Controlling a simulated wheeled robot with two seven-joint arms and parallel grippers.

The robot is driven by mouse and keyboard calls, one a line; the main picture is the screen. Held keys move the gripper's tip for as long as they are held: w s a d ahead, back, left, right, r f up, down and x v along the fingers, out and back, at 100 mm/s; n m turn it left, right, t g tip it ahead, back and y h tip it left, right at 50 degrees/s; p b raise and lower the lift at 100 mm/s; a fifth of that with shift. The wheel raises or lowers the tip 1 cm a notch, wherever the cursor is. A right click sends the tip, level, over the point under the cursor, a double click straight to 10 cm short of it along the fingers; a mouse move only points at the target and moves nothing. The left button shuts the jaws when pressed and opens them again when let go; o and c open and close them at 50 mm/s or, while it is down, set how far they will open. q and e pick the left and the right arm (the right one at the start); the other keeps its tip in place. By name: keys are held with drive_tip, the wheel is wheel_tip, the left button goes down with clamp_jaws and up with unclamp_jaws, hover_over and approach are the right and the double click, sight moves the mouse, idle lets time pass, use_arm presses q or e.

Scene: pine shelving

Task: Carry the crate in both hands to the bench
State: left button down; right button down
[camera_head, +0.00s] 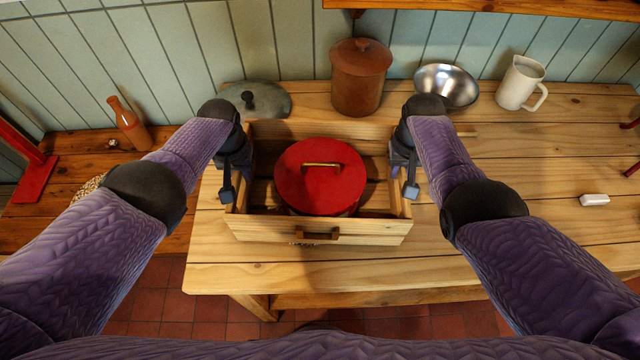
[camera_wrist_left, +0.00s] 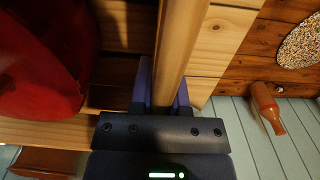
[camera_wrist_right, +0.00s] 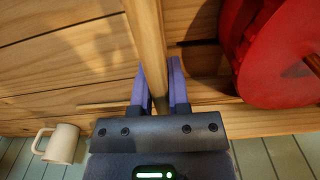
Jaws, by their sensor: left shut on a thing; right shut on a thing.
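The crate (camera_head: 270,229) is an open pine box with a small brown handle on its near wall. It is over the near part of the pine bench (camera_head: 350,274); I cannot tell whether it touches the top. A red pot (camera_head: 319,178) with a brass-handled lid is inside it. My left gripper (camera_head: 233,174) is shut on the crate's left wall, seen between its fingers in the left wrist view (camera_wrist_left: 165,85). My right gripper (camera_head: 405,168) is shut on the right wall, also seen in the right wrist view (camera_wrist_right: 158,90).
Behind the crate are a grey lid (camera_head: 262,99), a brown canister (camera_head: 358,80), a metal bowl (camera_head: 450,84) and a cream jug (camera_head: 521,82). A white block (camera_head: 594,200) lies at right. The bench right of the crate has free room.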

use_arm(q)
drive_tip(key=shift+w+r, duration=0.1)
use_arm(e)
drive_tip(key=shift+w+r, duration=0.1)
drive_tip(key=shift+r, duration=0.05)
idle(0.3)
